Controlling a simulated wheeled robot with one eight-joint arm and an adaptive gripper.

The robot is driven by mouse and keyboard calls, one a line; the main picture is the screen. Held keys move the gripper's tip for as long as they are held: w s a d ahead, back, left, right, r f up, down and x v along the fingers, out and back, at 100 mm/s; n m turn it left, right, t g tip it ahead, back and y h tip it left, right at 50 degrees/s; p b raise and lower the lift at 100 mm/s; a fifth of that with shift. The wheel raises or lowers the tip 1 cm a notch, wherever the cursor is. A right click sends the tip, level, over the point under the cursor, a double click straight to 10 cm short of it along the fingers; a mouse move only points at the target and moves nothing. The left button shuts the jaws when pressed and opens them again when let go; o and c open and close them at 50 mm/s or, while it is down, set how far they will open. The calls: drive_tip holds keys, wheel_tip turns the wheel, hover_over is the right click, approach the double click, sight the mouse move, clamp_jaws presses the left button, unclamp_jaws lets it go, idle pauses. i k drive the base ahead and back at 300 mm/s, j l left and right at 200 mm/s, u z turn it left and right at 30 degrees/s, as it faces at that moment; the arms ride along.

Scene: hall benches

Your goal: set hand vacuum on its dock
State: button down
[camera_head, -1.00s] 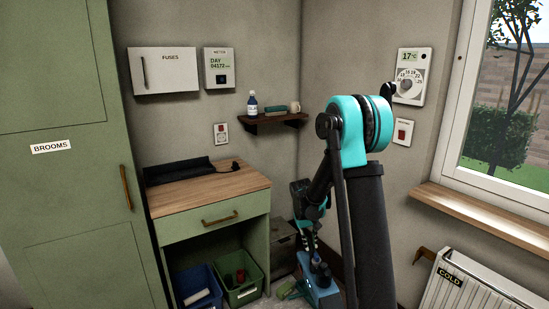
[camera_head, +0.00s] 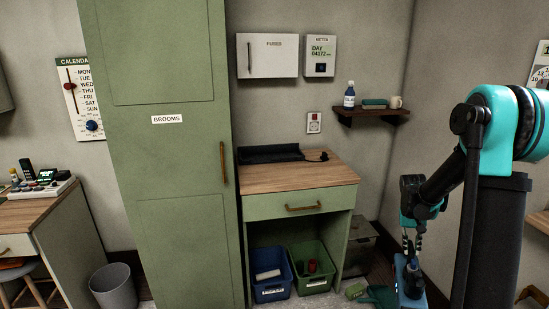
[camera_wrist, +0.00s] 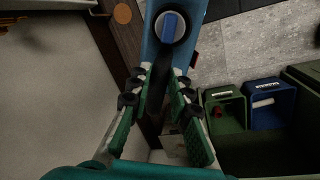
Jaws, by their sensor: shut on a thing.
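The hand vacuum appears to be the blue thing with a round, blue-centred knob in the wrist view (camera_wrist: 154,50); it also shows low at the right in the head view (camera_head: 410,283). In the head view my gripper (camera_head: 408,238) points down, right of the green cabinet. A long black cradle-like thing (camera_head: 268,154), probably the dock, lies empty along the back of the cabinet's wooden top (camera_head: 290,177). A dark cord or plug lies at its right end.
A tall green broom cupboard (camera_head: 165,165) stands left of the cabinet. Blue (camera_head: 272,290) and green bins (camera_head: 315,284) sit beneath the cabinet. A small shelf (camera_head: 372,113) hangs above right. The wooden top's front is clear. A desk (camera_head: 30,212) and grey bin (camera_head: 114,290) stand left.

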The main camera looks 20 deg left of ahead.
sight(265, 154)
drive_tip(key=i+l+u, duration=0.1)
drive_tip(key=i, duration=0.25)
drive_tip(key=i+l, duration=0.25)
drive_tip(key=i+u, duration=0.1)
drive_tip(key=u, duration=1.05)
